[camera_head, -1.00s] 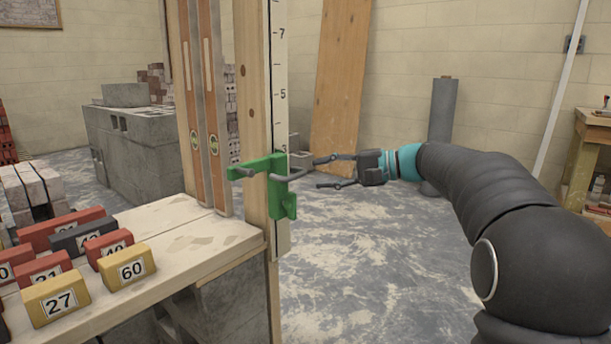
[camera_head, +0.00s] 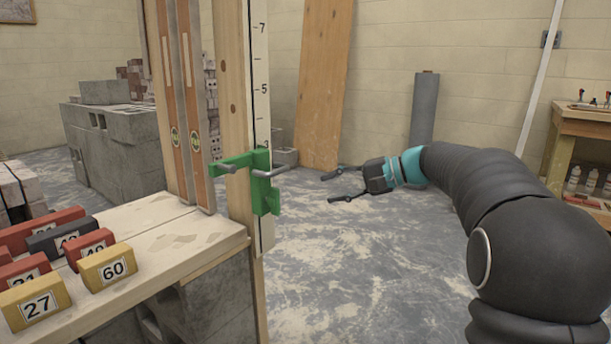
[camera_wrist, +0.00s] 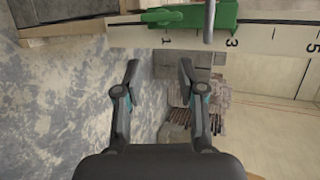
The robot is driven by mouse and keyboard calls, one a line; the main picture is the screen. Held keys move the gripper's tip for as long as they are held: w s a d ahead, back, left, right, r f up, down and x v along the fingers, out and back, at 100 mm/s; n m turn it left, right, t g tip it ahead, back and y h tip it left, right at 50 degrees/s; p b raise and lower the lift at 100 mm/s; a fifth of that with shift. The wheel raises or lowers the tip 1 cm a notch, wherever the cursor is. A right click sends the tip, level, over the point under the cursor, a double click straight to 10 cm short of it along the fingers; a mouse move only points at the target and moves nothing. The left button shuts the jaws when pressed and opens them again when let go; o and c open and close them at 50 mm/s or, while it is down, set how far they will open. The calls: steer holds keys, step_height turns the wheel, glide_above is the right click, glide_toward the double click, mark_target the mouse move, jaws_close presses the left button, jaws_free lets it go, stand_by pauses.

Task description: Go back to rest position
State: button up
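My gripper (camera_head: 336,186) is in the middle of the head view, held in the air over open floor. Its two fingers are spread apart with nothing between them. The fingers also show spread and empty in the wrist view (camera_wrist: 158,75). A green bracket with grey pegs (camera_head: 262,190) is on the wooden post with the number scale (camera_head: 260,90), to the left of my gripper and apart from it. The green bracket also shows at the top of the wrist view (camera_wrist: 195,15), beyond the fingertips.
A bench (camera_head: 165,238) at the left carries numbered blocks, including yellow 27 (camera_head: 38,303) and 60 (camera_head: 107,267). Grey concrete blocks (camera_head: 115,150) stand behind. A grey roll (camera_head: 424,110) and a wooden board (camera_head: 325,80) stand by the wall. A workbench (camera_head: 570,130) is at the right. The middle floor is clear.

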steer(key=s+d+f+g+h+p, duration=0.2)
steer(key=s+d+f+h, duration=0.2)
steer(key=s+f+h, duration=0.55)
steer(key=s+d+n+t+h+p, duration=0.1)
steer(key=s+n+p, duration=0.1)
steer(key=s, duration=1.1)
steer(key=s+d+n+t+h+p, duration=0.1)
steer(key=s+n+h+p, duration=0.1)
steer(key=s, duration=1.1)
steer(key=shift+s+d+r+n+t+p, duration=0.25)
steer(key=shift+n+t+p, duration=0.25)
steer(key=shift+p, duration=0.45)
steer(key=shift+h, duration=0.25)
